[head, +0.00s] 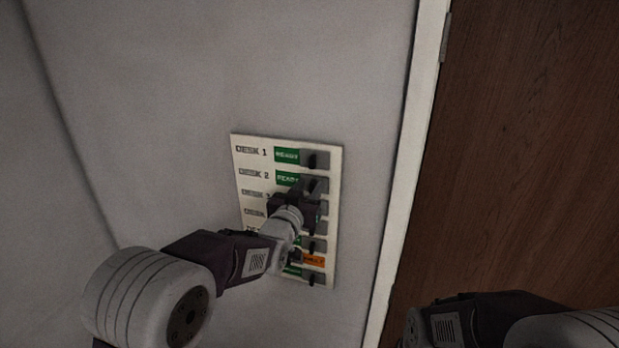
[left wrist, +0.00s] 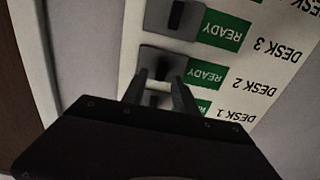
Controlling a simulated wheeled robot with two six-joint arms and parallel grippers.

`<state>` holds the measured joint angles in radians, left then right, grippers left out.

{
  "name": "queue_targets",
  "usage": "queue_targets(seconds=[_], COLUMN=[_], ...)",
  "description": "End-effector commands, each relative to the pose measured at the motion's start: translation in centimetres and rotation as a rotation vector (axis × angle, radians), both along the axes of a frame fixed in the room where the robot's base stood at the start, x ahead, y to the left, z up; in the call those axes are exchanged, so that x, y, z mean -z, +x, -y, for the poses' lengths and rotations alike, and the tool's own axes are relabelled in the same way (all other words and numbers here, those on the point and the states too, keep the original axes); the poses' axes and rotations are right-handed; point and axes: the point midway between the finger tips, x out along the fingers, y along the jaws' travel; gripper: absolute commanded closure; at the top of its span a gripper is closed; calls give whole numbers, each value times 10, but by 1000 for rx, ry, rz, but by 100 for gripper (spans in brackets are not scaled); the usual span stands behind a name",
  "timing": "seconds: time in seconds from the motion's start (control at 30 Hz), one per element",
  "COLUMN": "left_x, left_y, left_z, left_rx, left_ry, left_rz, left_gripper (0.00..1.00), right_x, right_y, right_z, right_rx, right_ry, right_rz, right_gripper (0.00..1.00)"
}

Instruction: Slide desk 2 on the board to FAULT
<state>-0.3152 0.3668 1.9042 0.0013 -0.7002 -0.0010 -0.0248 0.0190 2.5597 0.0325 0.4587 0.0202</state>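A white board (head: 237,205) on the wall carries rows of desk labels with sliders. The desk 2 row shows a green READY tag (head: 287,178), seen upside down in the left wrist view (left wrist: 205,74). Its grey slider (head: 321,184) is at the right of the row, partly covered by my gripper; it also shows in the left wrist view (left wrist: 152,54). My left gripper (head: 314,186) is at this slider, its two fingers (left wrist: 160,76) apart on either side of the knob area. Whether they touch the knob is unclear. My right gripper is out of view.
Desk 1 above (head: 286,155) and desk 3 (left wrist: 222,31) show READY. A lower row shows an orange tag (head: 314,261). My left arm hides parts of the lower rows. A white door frame (head: 405,150) and brown door (head: 520,150) stand to the right.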

Motion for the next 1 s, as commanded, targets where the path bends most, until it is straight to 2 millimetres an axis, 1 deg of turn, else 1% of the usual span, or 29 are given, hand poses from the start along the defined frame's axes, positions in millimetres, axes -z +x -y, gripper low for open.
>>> queue_targets(seconds=[0.03,0.1,0.33,0.37,0.4,0.47,0.5,1.0], left_x=[-2,0,1,1,1,1,1,0], left_y=[4,7,8,8,8,8,8,7], left_z=[1,2,2,2,2,2,2,3], left_rx=[0,0,0,0,0,0,0,0], left_ry=[0,0,0,0,0,0,0,0], left_rz=[-1,-1,0,0,0,0,0,1], left_gripper=[65,65,65,71,82,99,100,100], right_x=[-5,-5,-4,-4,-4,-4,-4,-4], right_y=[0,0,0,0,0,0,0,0], right_z=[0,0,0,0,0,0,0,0], right_rx=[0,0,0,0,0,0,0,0], right_ry=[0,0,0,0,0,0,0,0], right_rz=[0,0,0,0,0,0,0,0], right_gripper=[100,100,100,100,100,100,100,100])
